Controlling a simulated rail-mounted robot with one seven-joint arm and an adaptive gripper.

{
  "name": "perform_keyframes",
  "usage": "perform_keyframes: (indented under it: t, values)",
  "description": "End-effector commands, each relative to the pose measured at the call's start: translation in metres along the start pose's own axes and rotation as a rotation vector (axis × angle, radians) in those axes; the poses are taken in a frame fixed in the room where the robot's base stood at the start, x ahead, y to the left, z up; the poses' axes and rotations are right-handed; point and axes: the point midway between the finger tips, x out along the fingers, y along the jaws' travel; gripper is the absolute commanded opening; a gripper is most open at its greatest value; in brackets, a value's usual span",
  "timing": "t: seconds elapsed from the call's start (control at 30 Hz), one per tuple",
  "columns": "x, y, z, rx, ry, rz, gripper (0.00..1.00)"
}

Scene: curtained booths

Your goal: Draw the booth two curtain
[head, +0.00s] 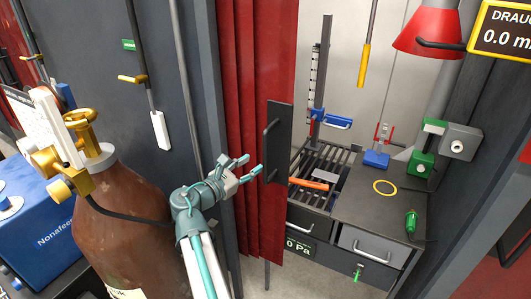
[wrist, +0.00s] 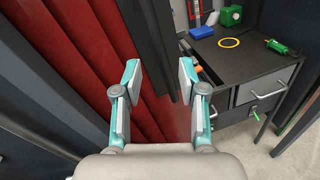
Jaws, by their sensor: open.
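The red curtain (head: 256,60) hangs in folds at the left of the booth opening, leaving the inside visible. A dark upright plate with a bar handle (head: 279,135) is at its right edge. My gripper (head: 252,167) is open, its fingertips close to the lower part of this plate. In the wrist view my gripper (wrist: 160,75) is spread, with red curtain folds (wrist: 70,60) behind and left of the fingers. The dark plate (wrist: 152,35) runs down toward the gap between them. I cannot tell whether a finger touches it.
Inside the booth, a dark bench (head: 345,205) holds a slotted grate, a green device (head: 421,160) and a yellow ring (head: 385,187). A red hood (head: 425,30) hangs above. A brown gas cylinder (head: 120,225) stands close to the left of my arm, beside a grey partition (head: 150,60).

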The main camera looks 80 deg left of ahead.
Motion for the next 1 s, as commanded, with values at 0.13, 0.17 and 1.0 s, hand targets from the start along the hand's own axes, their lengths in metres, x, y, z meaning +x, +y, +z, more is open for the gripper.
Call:
perform_keyframes:
  t: [0.13,0.17,1.0]
  values:
    - [0.000,0.003,0.009,-0.165,-0.045,0.010,0.41]
    - [0.000,0.003,0.009,-0.187,-0.045,0.010,0.41]
    - [0.075,0.004,0.011,-0.236,-0.041,0.009,0.41]
